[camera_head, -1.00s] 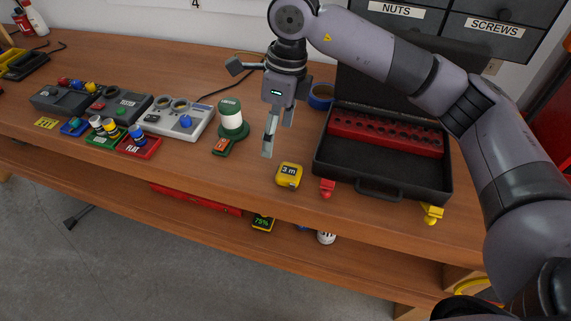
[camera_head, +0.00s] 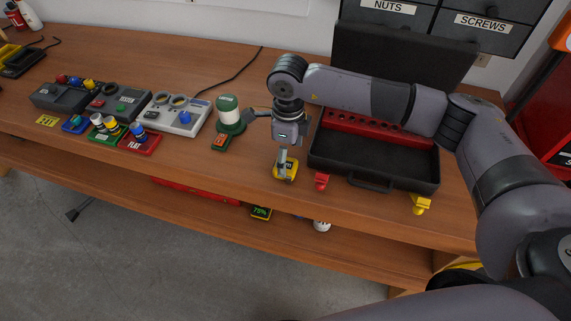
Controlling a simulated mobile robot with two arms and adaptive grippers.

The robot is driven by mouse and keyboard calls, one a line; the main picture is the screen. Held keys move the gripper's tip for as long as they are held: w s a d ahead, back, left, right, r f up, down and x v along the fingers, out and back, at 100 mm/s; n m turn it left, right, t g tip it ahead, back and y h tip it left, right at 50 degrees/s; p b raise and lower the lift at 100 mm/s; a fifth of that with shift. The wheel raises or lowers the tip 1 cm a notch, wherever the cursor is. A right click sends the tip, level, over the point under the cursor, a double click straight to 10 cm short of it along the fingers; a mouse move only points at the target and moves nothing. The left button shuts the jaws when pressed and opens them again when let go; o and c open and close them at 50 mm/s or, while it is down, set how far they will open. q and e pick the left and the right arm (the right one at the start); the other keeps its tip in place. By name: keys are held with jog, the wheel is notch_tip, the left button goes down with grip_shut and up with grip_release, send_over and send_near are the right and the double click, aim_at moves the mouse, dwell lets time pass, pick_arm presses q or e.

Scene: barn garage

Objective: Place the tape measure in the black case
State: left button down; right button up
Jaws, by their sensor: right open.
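The yellow tape measure (camera_head: 290,172) lies on the wooden bench, just left of the black case. My right gripper (camera_head: 282,172) points down over it, and its fingers hide part of its face. The gripper is open; I cannot tell whether both fingers straddle the tape measure. The black case (camera_head: 394,179) is open, with its lid (camera_head: 400,52) standing up at the back. It has a red row with holes along its back side and an empty black tray in front. My right arm passes across the case's back and lid. My left gripper is not in view.
A red clamp-like piece (camera_head: 321,181) and a yellow one (camera_head: 420,204) sit at the case's front. Testers and small blocks fill the bench's left. Drawers stand behind.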

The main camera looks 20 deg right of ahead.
jog(key=f, duration=0.1)
jog(key=f+p, duration=0.2)
jog(key=shift+a+f, duration=0.25)
jog(key=shift+f, duration=0.05)
jog(key=shift+w+f, duration=0.1)
jog(key=shift+f, duration=0.4)
jog(key=shift+r, duration=0.1)
jog(key=c, duration=1.5)
